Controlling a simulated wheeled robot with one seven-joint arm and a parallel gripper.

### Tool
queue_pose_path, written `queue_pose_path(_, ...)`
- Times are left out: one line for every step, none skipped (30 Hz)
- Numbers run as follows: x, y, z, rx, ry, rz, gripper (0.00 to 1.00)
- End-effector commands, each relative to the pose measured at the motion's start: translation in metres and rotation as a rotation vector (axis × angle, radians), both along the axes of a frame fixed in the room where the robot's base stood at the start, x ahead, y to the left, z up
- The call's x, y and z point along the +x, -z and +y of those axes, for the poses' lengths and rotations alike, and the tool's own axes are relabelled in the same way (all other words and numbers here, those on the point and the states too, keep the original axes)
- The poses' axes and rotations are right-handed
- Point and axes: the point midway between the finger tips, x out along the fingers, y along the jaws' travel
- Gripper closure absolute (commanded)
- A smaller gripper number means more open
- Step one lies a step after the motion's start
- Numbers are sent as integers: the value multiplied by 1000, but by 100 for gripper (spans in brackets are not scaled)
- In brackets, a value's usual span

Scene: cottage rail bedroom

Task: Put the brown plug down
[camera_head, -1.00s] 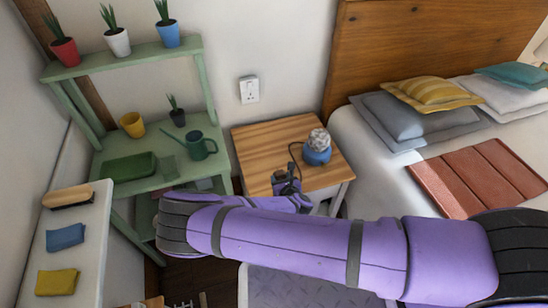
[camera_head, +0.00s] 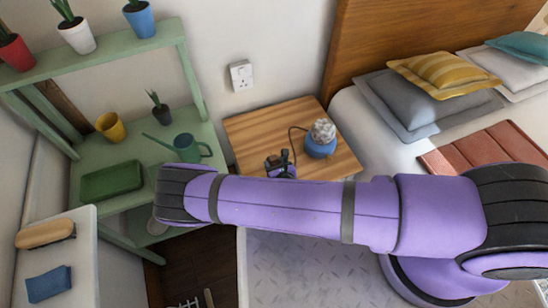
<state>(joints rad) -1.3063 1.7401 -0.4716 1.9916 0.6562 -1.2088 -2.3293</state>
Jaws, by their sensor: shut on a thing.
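My gripper (camera_head: 283,158) is over the front edge of the wooden nightstand (camera_head: 262,126), beyond my purple arm. It is small and dark in the view, and it is shut on the end of a dark cord (camera_head: 292,133). The cord loops back to a blue-based lamp (camera_head: 320,147) with a pale round top, standing on the nightstand. The brown plug is too small and too covered by the jaws to make out clearly. I cannot tell whether it touches the tabletop.
A white wall socket (camera_head: 241,75) is above the nightstand. The nightstand's left and back top is bare. A green shelf (camera_head: 145,141) with pots, a watering can (camera_head: 184,148) and a green tray (camera_head: 112,181) stands left. The bed (camera_head: 372,137) is close on the right.

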Motion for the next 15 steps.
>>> queue_pose_path(-3, 3, 0, 0, -2, 0, 73)
queue_pose_path(-4, 3, 0, 0, -2, -1, 73)
queue_pose_path(-3, 3, 0, 0, -2, -1, 73)
queue_pose_path(-3, 3, 0, 0, -2, -1, 73)
queue_pose_path(-3, 3, 0, 0, -2, -1, 73)
queue_pose_path(-3, 3, 0, 0, -2, -1, 73)
queue_pose_path(-3, 3, 0, 0, -2, -1, 73)
queue_pose_path(-3, 3, 0, 0, -2, -1, 73)
queue_pose_path(-3, 3, 0, 0, -2, -1, 73)
queue_pose_path(-3, 4, 0, 0, -2, -1, 73)
queue_pose_path(-3, 5, 0, 0, -2, -1, 73)
queue_pose_path(-3, 6, 0, 0, -2, -1, 73)
queue_pose_path(-3, 7, 0, 0, -2, -1, 73)
queue_pose_path(-3, 8, 0, 0, -1, -1, 73)
queue_pose_path(-3, 9, 0, 0, -1, -1, 73)
